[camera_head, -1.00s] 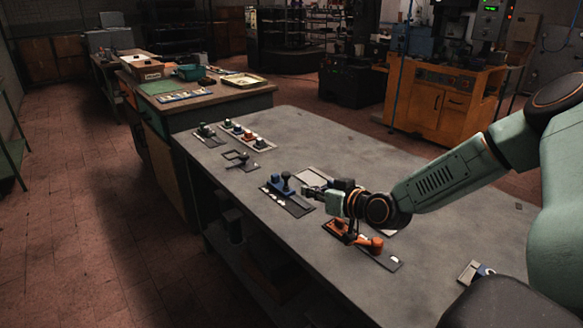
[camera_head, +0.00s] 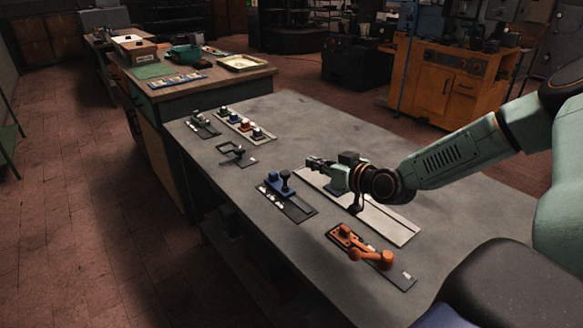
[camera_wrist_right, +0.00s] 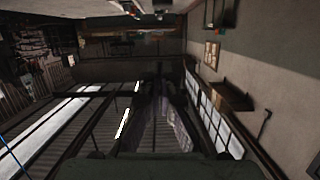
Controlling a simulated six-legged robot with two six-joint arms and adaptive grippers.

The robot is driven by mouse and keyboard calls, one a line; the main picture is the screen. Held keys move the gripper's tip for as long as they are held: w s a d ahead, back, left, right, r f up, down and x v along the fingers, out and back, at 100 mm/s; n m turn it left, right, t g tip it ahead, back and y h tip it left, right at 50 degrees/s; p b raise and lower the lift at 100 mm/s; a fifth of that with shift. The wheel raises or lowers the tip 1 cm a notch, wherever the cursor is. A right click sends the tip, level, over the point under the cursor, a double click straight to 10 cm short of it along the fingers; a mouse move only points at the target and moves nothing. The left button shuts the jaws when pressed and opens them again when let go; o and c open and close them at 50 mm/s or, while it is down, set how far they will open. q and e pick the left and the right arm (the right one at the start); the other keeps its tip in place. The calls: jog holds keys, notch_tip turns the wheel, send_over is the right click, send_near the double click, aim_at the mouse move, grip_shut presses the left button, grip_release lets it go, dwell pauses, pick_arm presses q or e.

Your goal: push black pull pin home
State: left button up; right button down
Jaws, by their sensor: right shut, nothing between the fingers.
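A blue block with a black round-topped knob (camera_head: 285,178) stands on a dark plate (camera_head: 296,212) at the bench's near-left edge. The knob looks like the black pull pin, but I cannot tell for sure or see how deep it sits. My right gripper (camera_head: 313,162) is shut and empty, pointing left above the bench, up and right of the knob in the picture and apparently apart from it. The right wrist view shows only the room, with roof beams and windows, and none of the bench pieces. My left gripper is not in view.
An orange crank fixture (camera_head: 379,258) sits nearer me. A long pale plate (camera_head: 396,228) lies beneath my right wrist. The bench's far right side is bare.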

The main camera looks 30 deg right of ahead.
jog(key=w+b, duration=0.1)
jog(key=b, duration=0.4)
send_over(285, 176)
jog(key=s+d, duration=0.2)
notch_tip(285, 176, down, 3)
jog(key=shift+w+a+f+b, duration=0.15)
jog(key=shift+w+f+b, duration=0.15)
jog(key=shift+f, duration=0.2)
jog(key=shift+w+a+f+b, duration=0.15)
jog(key=shift+f+b, duration=0.1)
jog(key=shift+f, duration=1)
jog(key=shift+f, duration=0.1)
jog(key=shift+f+b, duration=1.2)
jog(key=shift+f, duration=0.3)
jog(key=shift+s+r, duration=0.1)
jog(key=shift+s, duration=0.05)
jog(key=shift+a, duration=0.1)
